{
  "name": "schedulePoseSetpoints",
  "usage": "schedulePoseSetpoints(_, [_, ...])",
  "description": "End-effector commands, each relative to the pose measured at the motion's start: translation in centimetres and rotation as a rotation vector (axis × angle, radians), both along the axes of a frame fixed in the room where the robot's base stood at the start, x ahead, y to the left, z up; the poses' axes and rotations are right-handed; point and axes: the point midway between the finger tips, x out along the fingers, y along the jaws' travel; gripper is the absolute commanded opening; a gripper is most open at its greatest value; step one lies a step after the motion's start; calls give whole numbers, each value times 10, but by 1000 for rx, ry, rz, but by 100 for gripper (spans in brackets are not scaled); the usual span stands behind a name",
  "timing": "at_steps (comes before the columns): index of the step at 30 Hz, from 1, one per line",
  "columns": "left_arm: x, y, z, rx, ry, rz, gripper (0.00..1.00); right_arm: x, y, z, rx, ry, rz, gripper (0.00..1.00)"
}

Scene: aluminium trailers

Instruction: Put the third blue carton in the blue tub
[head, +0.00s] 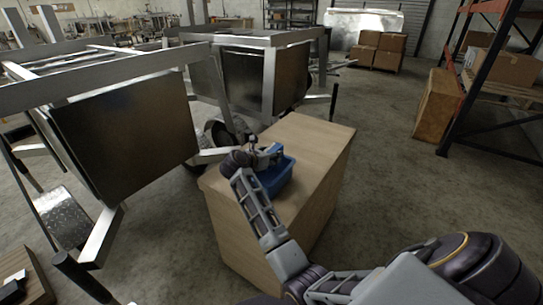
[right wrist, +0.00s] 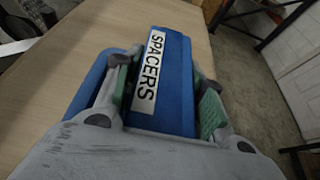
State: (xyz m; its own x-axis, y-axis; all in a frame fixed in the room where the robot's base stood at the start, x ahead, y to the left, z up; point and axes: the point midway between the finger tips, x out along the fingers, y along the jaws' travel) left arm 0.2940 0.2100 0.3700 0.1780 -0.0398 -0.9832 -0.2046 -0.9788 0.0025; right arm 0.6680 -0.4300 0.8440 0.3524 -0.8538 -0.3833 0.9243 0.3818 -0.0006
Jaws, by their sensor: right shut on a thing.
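My right gripper (head: 262,154) is shut on a blue carton (right wrist: 172,78) with a white label reading SPACERS. In the right wrist view the carton sits between the two green-padded fingers. The blue tub (head: 281,178) stands on the wooden cabinet top. In the head view the gripper and carton are at the tub's far left end, and the arm hides part of the tub. The tub's blue edge also shows beside the left finger in the right wrist view (right wrist: 88,84). I cannot tell whether the carton touches the tub. My left gripper is not in view.
The wooden cabinet (head: 318,135) has bare top beyond the tub. Aluminium trailer frames (head: 125,120) stand close on its left. A rack (head: 485,75) and cardboard boxes (head: 437,105) are at the right, with open floor between.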

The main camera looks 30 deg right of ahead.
Motion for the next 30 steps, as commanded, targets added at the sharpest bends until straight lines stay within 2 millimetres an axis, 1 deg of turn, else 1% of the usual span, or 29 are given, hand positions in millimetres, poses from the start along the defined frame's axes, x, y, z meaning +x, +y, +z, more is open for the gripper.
schedulePoseSetpoints(13, [3,-3,8,-4,-1,-1,61,0,0,-2,-1,0,0,10])
schedulePoseSetpoints(14, [3,-3,8,-4,-1,-1,61,0,0,-3,0,1,0,42])
schedulePoseSetpoints(18, [2,-3,7,-4,1,-1,61,0,0,-2,0,0,0,60])
schedulePoseSetpoints(30, [0,-3,5,-4,2,-1,61,0,0,-2,-1,0,0,61])
